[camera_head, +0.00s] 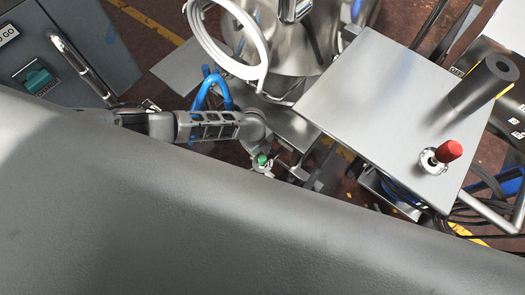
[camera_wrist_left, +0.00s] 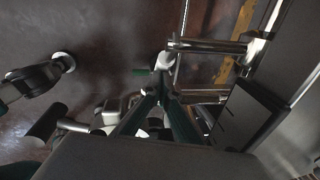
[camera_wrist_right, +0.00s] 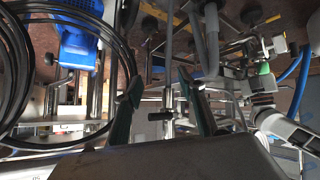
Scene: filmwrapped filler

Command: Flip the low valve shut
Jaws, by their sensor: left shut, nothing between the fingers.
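In the left wrist view my left gripper (camera_wrist_left: 160,92) is shut and empty, its dark green fingers meeting at the tips. The tips are close to a rounded white end piece (camera_wrist_left: 165,61) beside a horizontal metal bar (camera_wrist_left: 208,46); I cannot tell whether they touch. I cannot tell which part is the low valve. In the head view my left arm reaches to below the steel vessel (camera_head: 305,40); its fingers are not clear there. In the right wrist view my right gripper (camera_wrist_right: 160,92) is open, fingers apart, with a black-ended bar (camera_wrist_right: 161,116) seen between them.
A steel table (camera_head: 375,95) with a red knob (camera_head: 448,151) stands at right in the head view. A blue hose (camera_head: 207,92) loops beside my left arm. A grey cabinet (camera_head: 75,45) stands at left. Coiled black cable (camera_wrist_right: 18,65) hangs left of my right gripper.

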